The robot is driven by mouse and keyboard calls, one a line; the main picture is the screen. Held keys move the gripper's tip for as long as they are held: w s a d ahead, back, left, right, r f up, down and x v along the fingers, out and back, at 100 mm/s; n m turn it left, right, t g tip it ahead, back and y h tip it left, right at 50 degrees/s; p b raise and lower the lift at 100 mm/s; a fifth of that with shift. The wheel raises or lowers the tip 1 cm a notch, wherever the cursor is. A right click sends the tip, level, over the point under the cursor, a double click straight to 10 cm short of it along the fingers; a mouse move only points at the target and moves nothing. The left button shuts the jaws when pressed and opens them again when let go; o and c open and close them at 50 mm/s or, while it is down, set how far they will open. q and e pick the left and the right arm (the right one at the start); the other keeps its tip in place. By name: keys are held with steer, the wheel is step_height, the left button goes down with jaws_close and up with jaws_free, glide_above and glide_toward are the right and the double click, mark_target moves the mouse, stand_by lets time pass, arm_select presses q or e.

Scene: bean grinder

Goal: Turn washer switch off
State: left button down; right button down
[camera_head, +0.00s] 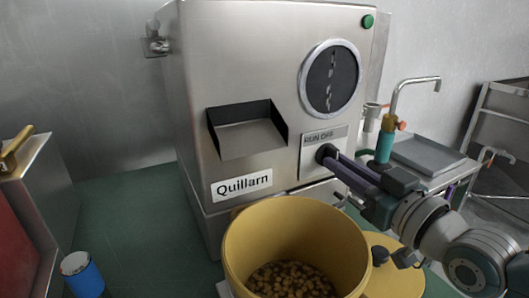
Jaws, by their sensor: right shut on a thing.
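A steel machine (245,60) labelled Quillarn stands in the middle of the view. On its front is a RUN/OFF switch plate (311,159) with a dark knob (325,151). My right gripper (331,160) reaches in from the right, and its fingers are shut on the knob. The fingers partly cover the knob, so its exact setting is hard to tell. My left gripper is not in view.
A yellow bucket (240,243) holding brown beans (292,281) stands in front of the machine, below my right arm. A yellow lid (408,284) lies beside it. A blue cup (82,276) is at lower left. A sink with a faucet (413,82) is at right.

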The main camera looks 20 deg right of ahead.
steer(key=shift+m, duration=0.3)
steer(key=c, duration=0.9)
jaws_free()
steer(key=shift+s, duration=0.1)
steer(key=s, duration=0.3)
steer(key=s+p, duration=0.1)
steer(key=s, duration=0.5)
steer(key=shift+s+d, duration=0.35)
steer(key=shift+d, duration=0.05)
